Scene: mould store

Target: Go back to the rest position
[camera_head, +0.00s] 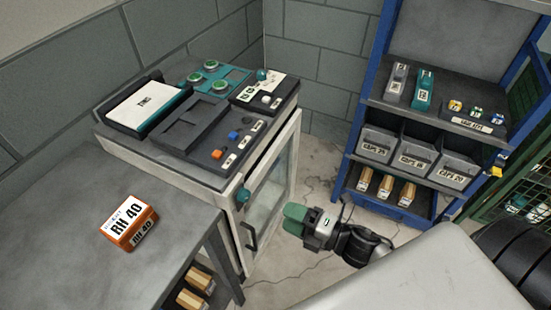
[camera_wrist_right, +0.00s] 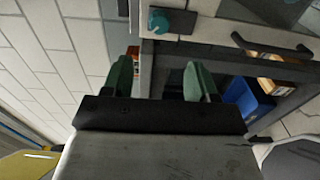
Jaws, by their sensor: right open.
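My right gripper (camera_head: 296,218) hangs in free air in the head view, in front of the cabinet's glass door and apart from it. Its green fingers are open and empty. In the right wrist view the two green fingers (camera_wrist_right: 160,80) stand wide apart with nothing between them. My left gripper is in neither view.
An orange and white RH 40 box (camera_head: 129,222) sits on the grey table (camera_head: 60,225). A cabinet (camera_head: 265,175) with a control panel stands beside it. A blue shelf rack (camera_head: 365,90) with bins is at the right. Bare floor (camera_head: 315,160) lies between.

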